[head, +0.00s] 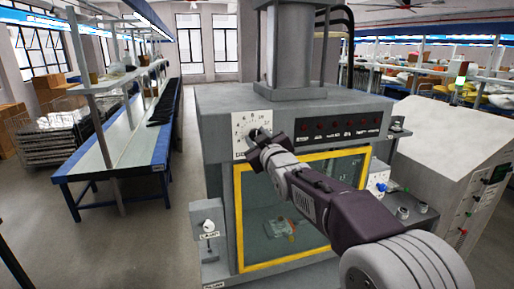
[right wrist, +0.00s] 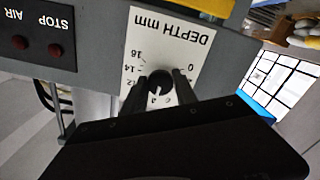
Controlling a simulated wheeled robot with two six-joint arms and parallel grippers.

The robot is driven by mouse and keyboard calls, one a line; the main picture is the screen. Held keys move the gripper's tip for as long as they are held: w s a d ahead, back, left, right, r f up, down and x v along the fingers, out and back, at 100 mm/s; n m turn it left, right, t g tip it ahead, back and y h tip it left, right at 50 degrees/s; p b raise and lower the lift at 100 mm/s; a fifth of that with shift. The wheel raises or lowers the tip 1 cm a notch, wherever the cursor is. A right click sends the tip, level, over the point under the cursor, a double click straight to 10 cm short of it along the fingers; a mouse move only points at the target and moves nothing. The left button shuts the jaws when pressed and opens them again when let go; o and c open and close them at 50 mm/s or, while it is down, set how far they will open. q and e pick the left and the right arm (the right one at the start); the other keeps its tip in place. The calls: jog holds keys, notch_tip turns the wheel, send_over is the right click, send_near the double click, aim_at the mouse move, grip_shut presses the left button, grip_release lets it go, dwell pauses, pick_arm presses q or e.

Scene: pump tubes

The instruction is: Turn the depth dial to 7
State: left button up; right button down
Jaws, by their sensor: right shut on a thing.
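The depth dial is a small dark knob (right wrist: 159,82) on a white scale plate (head: 251,122) at the upper left of the grey machine's front. In the right wrist view the plate (right wrist: 172,48) appears upside down, with "DEPTH mm" and numbers such as 0, 14 and 16 around the knob. My right gripper (head: 257,134) reaches the dial from the lower right. Its two dark fingers (right wrist: 161,88) stand on either side of the knob, shut on it. A small light mark shows on the knob, but I cannot tell which number it points to. My left gripper is not in view.
Right of the dial is a dark panel (head: 340,127) with several red buttons. Below is a yellow-framed window (head: 238,215). A small lever box (head: 208,222) stands at the lower left, and a grey control cabinet (head: 450,150) at the right. Open floor lies left of the machine.

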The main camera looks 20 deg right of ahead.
jog(key=shift+n+b, duration=1.35)
jog(key=shift+n, duration=0.25)
jog(key=c, duration=1)
grip_release()
jog(key=shift+o, duration=0.2)
jog(key=s+b, duration=0.1)
jog(key=s, duration=0.8)
jog(key=shift+d+b, duration=0.25)
jog(key=shift+b, duration=0.05)
jog(key=shift+w+f, duration=0.1)
